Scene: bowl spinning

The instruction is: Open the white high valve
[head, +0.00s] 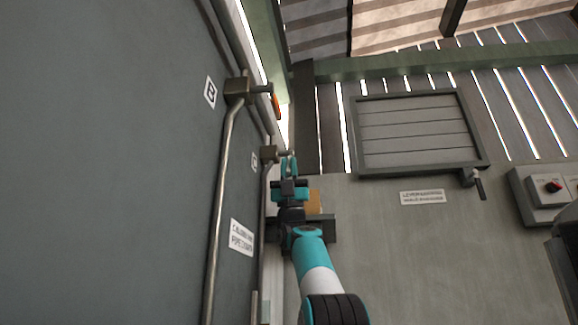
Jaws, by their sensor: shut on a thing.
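My gripper (289,166) is teal and black, reached out along the left wall at the end of my arm. Its jaws are shut on the white valve (291,153), of which only a small pale bit shows at the fingertips. The valve's dark grey body (268,153) sits on a thin pipe, beside a small white label marked C (254,162). The fingers hide most of the handle, so I cannot tell its angle.
A second valve body (237,87) with an orange handle (277,107) sits higher on the wall, beside a label B (210,92). Pipes (220,200) run down the wall.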

